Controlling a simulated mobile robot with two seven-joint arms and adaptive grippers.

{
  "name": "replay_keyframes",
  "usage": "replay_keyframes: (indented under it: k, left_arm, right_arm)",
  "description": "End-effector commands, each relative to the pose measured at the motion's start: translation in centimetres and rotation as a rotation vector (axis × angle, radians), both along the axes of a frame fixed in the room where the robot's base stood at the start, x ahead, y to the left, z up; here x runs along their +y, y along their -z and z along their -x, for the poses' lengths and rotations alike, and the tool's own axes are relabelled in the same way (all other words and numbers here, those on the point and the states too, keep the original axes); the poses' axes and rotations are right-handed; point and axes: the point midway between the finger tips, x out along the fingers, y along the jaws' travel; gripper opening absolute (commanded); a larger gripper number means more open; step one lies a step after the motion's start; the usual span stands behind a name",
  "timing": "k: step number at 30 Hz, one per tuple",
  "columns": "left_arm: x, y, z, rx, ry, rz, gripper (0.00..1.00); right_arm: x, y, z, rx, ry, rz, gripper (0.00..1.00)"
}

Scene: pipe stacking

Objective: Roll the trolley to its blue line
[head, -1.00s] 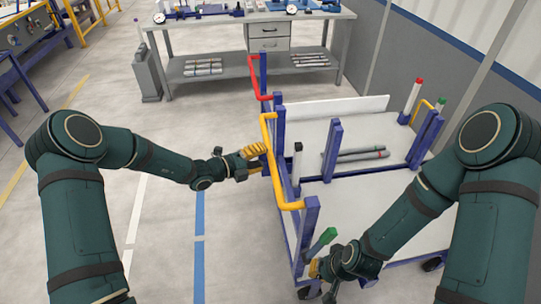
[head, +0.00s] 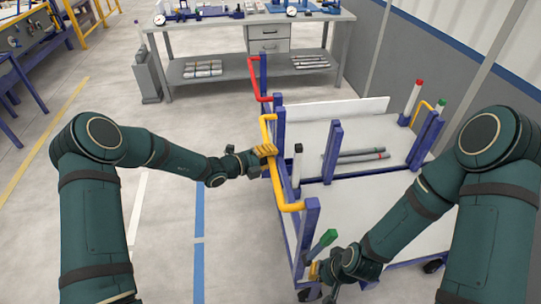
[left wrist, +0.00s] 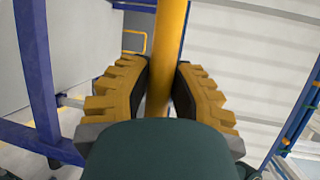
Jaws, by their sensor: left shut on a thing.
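The trolley (head: 345,222) has grey decks and blue posts and stands right of centre in the head view. A yellow handle bar (head: 286,192) runs along its left end. My left gripper (head: 266,150) is shut on this bar. In the left wrist view, the yellow bar (left wrist: 170,45) passes between the yellow fingers (left wrist: 160,92). The blue line (head: 199,215) lies on the floor left of the trolley. My right gripper (head: 315,270) is low at the trolley's near corner, beside a green-tipped lever (head: 328,238); its finger opening is not clear.
A red bar (head: 255,80) stands at the trolley's far left corner. Pipes (head: 360,155) lie on the deck. A workbench (head: 215,75) with a grey canister (head: 147,77) beside it stands behind. The floor left of the trolley is clear, with a white line (head: 137,205).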

Motion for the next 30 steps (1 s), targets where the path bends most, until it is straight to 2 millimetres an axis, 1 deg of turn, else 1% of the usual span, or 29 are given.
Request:
replay_keyframes:
  k: [5, 8, 11, 22, 30]
  left_arm:
    - [0.4, 0.0, 0.1, 0.0, -0.002, 0.001, 0.0]
    - [1.2, -0.1, 0.2, 0.001, -0.003, 0.0, 0.0]
    - [2.4, -0.1, 0.5, 0.004, -0.007, -0.002, 0.0]
    - [8.9, -0.1, 2.2, 0.003, -0.011, -0.004, 0.0]
    - [13.7, -0.1, 3.6, 0.001, -0.006, -0.002, 0.0]
  right_arm:
    - [0.0, -0.2, 0.0, -0.001, 0.0, 0.0, 0.0]
    - [0.0, -0.5, -0.1, -0.003, 0.002, 0.0, 0.0]
    - [-0.1, -1.0, -0.3, -0.006, 0.004, 0.002, 0.0]
    - [-0.2, -3.1, -1.0, -0.022, 0.017, 0.005, 0.0]
    - [-0.2, -4.5, -0.9, -0.022, 0.017, 0.002, 0.0]
